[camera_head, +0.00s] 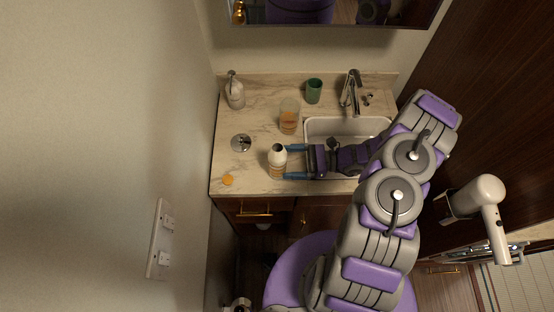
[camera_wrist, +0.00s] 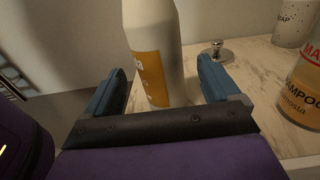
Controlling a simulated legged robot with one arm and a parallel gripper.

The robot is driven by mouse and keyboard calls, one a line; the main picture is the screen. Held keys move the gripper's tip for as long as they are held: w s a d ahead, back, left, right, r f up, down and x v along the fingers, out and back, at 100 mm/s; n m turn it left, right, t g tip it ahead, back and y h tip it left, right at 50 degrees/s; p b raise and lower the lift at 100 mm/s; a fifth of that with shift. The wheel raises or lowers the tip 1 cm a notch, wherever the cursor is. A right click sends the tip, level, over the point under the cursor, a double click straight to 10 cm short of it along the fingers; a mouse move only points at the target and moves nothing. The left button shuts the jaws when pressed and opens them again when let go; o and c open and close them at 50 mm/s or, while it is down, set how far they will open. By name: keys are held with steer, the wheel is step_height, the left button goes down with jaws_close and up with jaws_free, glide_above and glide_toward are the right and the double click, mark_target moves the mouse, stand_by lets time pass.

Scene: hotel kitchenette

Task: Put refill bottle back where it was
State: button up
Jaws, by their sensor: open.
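The refill bottle (camera_head: 277,165), white with an orange label and a dark open mouth, stands upright on the counter's front left part. It also shows in the wrist view (camera_wrist: 152,55), its top cut off by the frame. My gripper (camera_head: 288,161) comes in low from the right, its two blue fingers spread apart. In the wrist view, my gripper (camera_wrist: 160,75) has a finger on each side of the bottle, with gaps visible between fingers and bottle. The bottle is at the fingertips, not clasped.
An amber shampoo bottle (camera_head: 289,118) stands behind my gripper. A metal pump top (camera_head: 241,143) and an orange cap (camera_head: 228,180) lie left of the refill bottle. A soap dispenser (camera_head: 235,95) and green cup (camera_head: 314,92) stand at the back. The sink (camera_head: 320,127) is right.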

steer(key=d, duration=0.6)
steer(key=shift+d, duration=0.15)
steer(key=s+a+r+n+g+h, duration=0.35)
steer(key=r+n, duration=0.25)
steer(key=r, duration=0.3)
steer(key=s+a+r+n+g+h, duration=0.3)
steer(key=s+r+n+g+h, duration=0.15)
steer(key=r, duration=0.45)
steer(key=s+d+r+n+t+h, duration=0.3)
steer(key=s+r+n+h, duration=0.1)
steer(key=s, duration=0.4)
steer(key=s+d+r+n+t+h, duration=0.2)
steer(key=s+d+r+n+h, duration=0.1)
steer(key=s, duration=0.5)
step_height(320, 180, up, 2)
steer(key=d+h, duration=0.1)
steer(key=h, duration=0.2)
steer(key=shift+d+r+n+t, duration=0.2)
steer(key=shift+r+n+t, duration=0.05)
steer(key=shift+n+t, duration=0.15)
step_height(320, 180, down, 3)
steer(key=shift+r+b, duration=0.2)
steer(key=shift+b, duration=0.85)
